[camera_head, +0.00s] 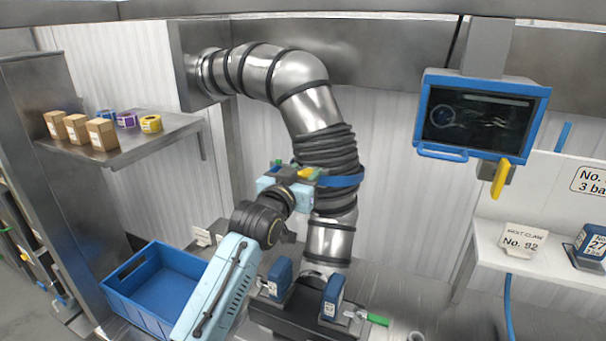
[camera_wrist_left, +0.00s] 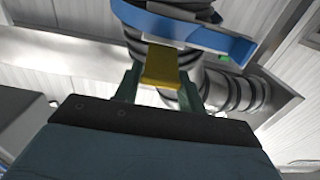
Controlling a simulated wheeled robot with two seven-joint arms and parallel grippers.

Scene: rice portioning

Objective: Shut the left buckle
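The left buckle shows as a yellow lever (camera_head: 305,173) on the blue strap (camera_head: 342,181) around the ribbed black sleeve of the metal pipe. In the left wrist view the yellow lever (camera_wrist_left: 160,66) lies between my fingertips, with the blue strap (camera_wrist_left: 190,28) just beyond. My left gripper (camera_head: 300,178) reaches up to the buckle from below left; its fingers (camera_wrist_left: 160,82) stand apart, one on each side of the lever. I see no clear grip on it, and contact is hard to tell. The buckle's catch is hidden. My right gripper is not in view.
The large metal pipe (camera_head: 307,108) bends down from the back wall. A blue crate (camera_head: 122,292) stands at lower left, and a shelf (camera_head: 150,148) with boxes and tape rolls is above it. A blue-framed screen (camera_head: 480,118) hangs at right, above a white shelf (camera_head: 545,215).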

